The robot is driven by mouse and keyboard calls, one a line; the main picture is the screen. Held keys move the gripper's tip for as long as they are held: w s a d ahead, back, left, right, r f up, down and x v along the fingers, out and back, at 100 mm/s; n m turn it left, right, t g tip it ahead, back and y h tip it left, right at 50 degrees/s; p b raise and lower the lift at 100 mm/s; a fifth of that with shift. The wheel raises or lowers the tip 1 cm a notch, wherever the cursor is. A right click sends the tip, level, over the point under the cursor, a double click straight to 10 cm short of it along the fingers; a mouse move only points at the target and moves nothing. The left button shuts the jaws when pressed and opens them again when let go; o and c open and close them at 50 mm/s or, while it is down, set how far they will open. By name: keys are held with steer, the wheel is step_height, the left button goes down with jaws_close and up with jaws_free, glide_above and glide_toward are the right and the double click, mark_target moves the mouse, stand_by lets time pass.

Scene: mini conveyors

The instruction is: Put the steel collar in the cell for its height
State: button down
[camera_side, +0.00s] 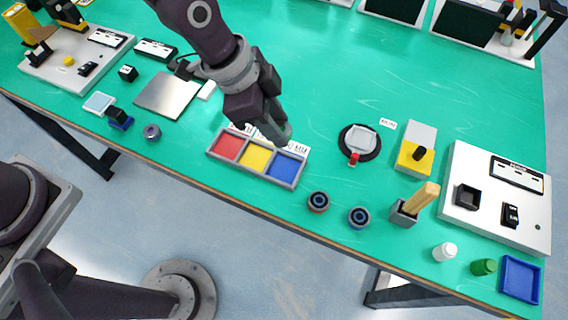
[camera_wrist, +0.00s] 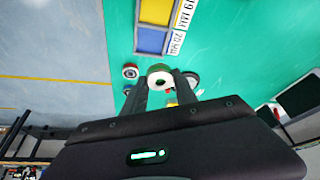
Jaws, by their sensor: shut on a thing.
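My gripper (camera_side: 278,128) is shut on the steel collar (camera_side: 284,133), a short grey ring. A tray (camera_side: 207,153) has three cells: a red cell (camera_side: 228,146), a yellow cell (camera_side: 256,157) and a blue cell (camera_side: 285,167). My gripper is over the tray's back edge in the side view, by the yellow and blue cells. Height labels (camera_wrist: 177,40) stand along the tray; my gripper partly hides them in the side view.
Two dark ringed parts (camera_side: 318,201) and (camera_side: 359,217) stand right of the tray near the front edge. A black round dish (camera_side: 347,150) with a pale square piece and a yellow-grey block (camera_side: 414,152) stand farther right. A steel plate (camera_side: 167,95) lies left.

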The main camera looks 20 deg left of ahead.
steer(key=shift+m, duration=0.3)
steer(key=f, duration=0.6)
steer(key=d+f, duration=0.1)
steer(key=f, duration=0.2)
steer(key=shift+s+f, duration=0.2)
steer(key=shift+s, duration=0.15)
steer(key=shift+f, duration=0.45)
steer(key=shift+f, duration=0.1)
